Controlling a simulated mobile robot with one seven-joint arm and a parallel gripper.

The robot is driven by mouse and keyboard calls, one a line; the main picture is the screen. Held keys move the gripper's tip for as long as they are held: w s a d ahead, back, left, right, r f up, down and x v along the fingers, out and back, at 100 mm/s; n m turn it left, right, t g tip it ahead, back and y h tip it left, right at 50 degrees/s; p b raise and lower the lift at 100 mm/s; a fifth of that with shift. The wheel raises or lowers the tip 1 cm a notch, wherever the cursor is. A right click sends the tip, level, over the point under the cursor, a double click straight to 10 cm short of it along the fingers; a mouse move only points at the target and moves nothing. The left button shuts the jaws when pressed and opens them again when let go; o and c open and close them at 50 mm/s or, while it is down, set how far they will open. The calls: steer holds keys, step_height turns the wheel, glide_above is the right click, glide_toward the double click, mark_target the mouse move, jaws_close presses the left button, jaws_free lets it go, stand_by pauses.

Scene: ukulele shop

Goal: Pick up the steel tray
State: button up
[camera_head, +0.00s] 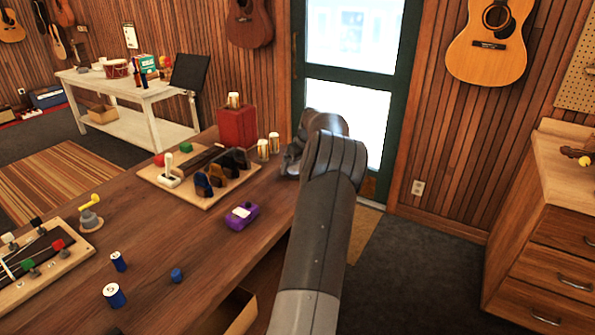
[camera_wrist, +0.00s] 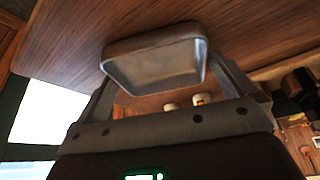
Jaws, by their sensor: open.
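The steel tray (camera_wrist: 155,62) is a shallow grey metal dish with a raised rim, seen in the wrist view against the wooden counter. My gripper (camera_wrist: 165,75) is open, with one finger towards each side of the tray. I cannot tell whether either finger touches it. In the head view the tray is not visible, and my own arm covers that part of the counter. My gripper (camera_head: 296,155) is mostly hidden by my wrist there, at the counter's far right end.
A green-framed door (camera_head: 352,90) is behind; drawers (camera_head: 550,240) stand right.

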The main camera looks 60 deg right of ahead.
steer(key=shift+c, duration=0.3)
steer(key=c, duration=0.6)
steer(key=shift+c, duration=0.3)
